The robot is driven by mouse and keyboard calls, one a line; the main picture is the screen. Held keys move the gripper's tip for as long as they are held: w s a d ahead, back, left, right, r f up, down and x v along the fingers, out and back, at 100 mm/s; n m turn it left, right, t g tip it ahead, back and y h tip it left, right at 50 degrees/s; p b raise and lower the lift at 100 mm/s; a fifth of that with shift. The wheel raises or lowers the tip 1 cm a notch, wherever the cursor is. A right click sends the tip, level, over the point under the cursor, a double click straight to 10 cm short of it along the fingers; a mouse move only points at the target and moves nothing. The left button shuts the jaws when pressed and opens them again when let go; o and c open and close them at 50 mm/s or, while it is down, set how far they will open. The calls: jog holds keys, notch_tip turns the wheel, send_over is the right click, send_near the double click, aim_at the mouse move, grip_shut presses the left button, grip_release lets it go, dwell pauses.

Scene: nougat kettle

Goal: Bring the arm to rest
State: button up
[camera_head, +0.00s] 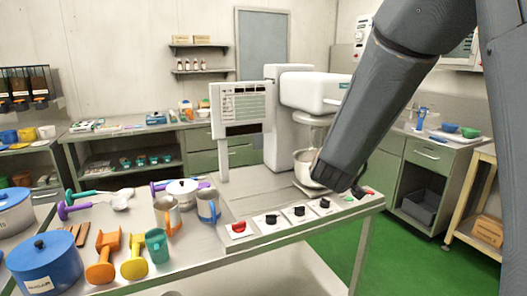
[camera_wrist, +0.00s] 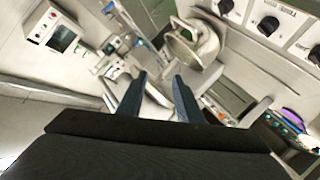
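My arm reaches in from the upper right in the head view. Its gripper end (camera_head: 342,184) hangs in front of the mixing machine, over the front right of the bench, and partly hides the machine's metal kettle (camera_head: 306,168). In the wrist view two dark blue-grey fingers of my gripper (camera_wrist: 160,80) stand apart with nothing held between them. The kettle also shows beyond the fingertips in the wrist view (camera_wrist: 207,45). The fingers are too small and dark in the head view to make out.
The white mixer (camera_head: 300,92) stands on the bench with knobs (camera_head: 298,211) along its front edge. Mugs, scoops and a blue pot (camera_head: 45,263) crowd the left. A wooden-framed rack (camera_head: 480,190) stands at the right. Green floor (camera_head: 400,260) is clear.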

jog(key=s+a+f+m+g+y+b, duration=0.1)
jog(key=s+a+f+g+y, duration=0.15)
jog(key=s+f, duration=0.4)
jog(key=s+a+f+g+y, duration=0.2)
jog(key=s+f+g, duration=0.2)
jog(key=s+f, duration=0.25)
jog(key=s+d+f+m+g, duration=0.1)
jog(key=s+f+g, duration=0.2)
jog(key=s, duration=0.5)
jog(key=s+d+f+m+g+b, duration=0.1)
jog(key=s+f+g, duration=0.2)
jog(key=s, duration=0.6)
jog(key=shift+m, duration=0.3)
